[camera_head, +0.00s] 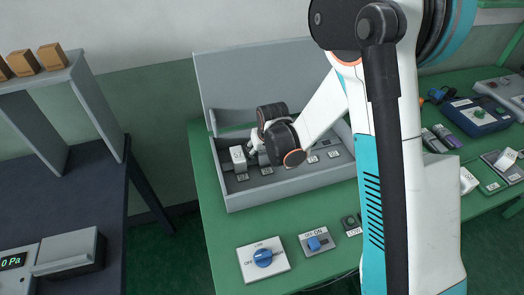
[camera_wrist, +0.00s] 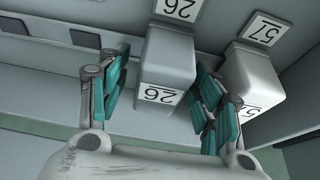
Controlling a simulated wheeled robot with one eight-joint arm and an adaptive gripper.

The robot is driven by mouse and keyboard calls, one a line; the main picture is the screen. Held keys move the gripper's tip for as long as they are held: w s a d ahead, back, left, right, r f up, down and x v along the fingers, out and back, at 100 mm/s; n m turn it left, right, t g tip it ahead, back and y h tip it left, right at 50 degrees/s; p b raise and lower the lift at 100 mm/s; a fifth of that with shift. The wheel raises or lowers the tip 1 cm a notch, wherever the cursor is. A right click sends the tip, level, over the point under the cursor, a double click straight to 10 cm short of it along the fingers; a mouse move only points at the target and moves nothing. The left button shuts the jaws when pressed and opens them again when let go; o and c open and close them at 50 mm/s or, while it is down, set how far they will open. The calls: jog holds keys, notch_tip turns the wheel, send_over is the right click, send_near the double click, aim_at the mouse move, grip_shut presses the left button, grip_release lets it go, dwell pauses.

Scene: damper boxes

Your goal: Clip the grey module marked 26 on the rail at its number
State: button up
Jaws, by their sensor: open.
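The grey module marked 26 (camera_wrist: 168,62) stands in the wrist view, in line with the plate numbered 26 (camera_wrist: 178,8). I cannot tell whether its hidden back is seated on the rail (camera_wrist: 60,28). My gripper (camera_wrist: 158,108) is open, with one teal-padded finger on each side of this module. The left finger is clearly apart from it; the right finger lies close to its side. In the head view my gripper (camera_head: 256,146) is inside the open grey box (camera_head: 290,188) and mostly hides the module.
A module marked 57 (camera_wrist: 252,72) stands close beside the right finger, at the plate numbered 57 (camera_wrist: 265,28). The box's raised lid (camera_head: 235,85) is behind my gripper. Switch panels (camera_head: 263,258) lie on the green table in front. Empty rail extends left in the wrist view.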

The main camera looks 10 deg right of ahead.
jog(key=shift+r, duration=0.1)
jog(key=s+d+r+m+t, duration=0.1)
jog(key=s+d+r, duration=0.3)
jog(key=s+r, duration=0.55)
jog(key=s+d+r, duration=0.4)
jog(key=s+r, duration=0.2)
jog(key=r, duration=0.7)
jog(key=s+d+r+m+t, duration=0.1)
jog(key=s+d, duration=0.4)
jog(key=s, duration=0.6)
jog(key=shift+s+r+t+h, duration=0.3)
jog(key=shift+r+t+h, duration=0.1)
jog(key=shift+r, duration=0.05)
jog(key=shift+c, duration=0.5)
